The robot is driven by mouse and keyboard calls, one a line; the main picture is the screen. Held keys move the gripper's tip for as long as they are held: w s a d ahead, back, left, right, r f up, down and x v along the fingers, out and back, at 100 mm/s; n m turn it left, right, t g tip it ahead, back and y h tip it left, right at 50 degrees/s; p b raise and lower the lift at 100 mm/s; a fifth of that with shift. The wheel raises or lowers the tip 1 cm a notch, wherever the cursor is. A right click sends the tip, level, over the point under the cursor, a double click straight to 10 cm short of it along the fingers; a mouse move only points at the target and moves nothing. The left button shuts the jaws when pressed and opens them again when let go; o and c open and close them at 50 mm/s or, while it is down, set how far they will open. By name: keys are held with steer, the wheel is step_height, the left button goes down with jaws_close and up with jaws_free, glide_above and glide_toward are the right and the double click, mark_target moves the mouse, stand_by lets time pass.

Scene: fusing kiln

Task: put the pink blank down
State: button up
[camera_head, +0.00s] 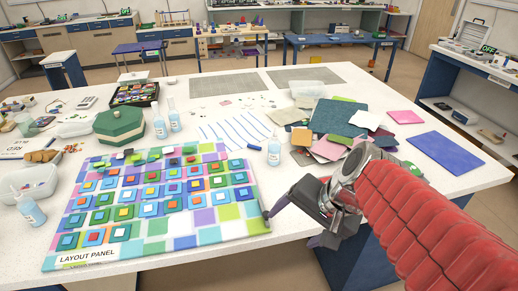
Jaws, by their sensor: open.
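A flat pink square (405,116) lies on the white worktable (300,241) at the right, beside a pile of coloured sheets. Another pink sheet (365,119) lies in that pile; I cannot tell which of them is the pink blank. My gripper (288,228) is open at the table's front edge, just right of the layout panel (205,237). No blank shows between its jaws. My red-sleeved arm comes in from the lower right and hides part of the table there.
The panel carries rows of coloured tiles. A clear bottle (274,152) stands behind it, with a green lidded box (119,126) farther left. A blue sheet (444,148) lies at the right. Bare tabletop shows around the blue-striped sheet (235,130).

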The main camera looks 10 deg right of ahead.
steer(key=shift+s+a+r+n+t+h, duration=0.2)
steer(key=shift+s+r+n+h, duration=0.45)
steer(key=shift+n, duration=0.75)
steer(key=shift+s+a+r+n+t+h, duration=0.2)
steer(key=shift+s+r+n+h, duration=0.25)
steer(key=shift+s+n, duration=0.65)
steer(key=shift+s+a+r+n+t+h, duration=0.2)
steer(key=shift+s+r+n+h, duration=0.3)
steer(key=shift+n, duration=1.2)
steer(key=shift+w+r, duration=0.1)
steer(key=shift+c, duration=0.5)
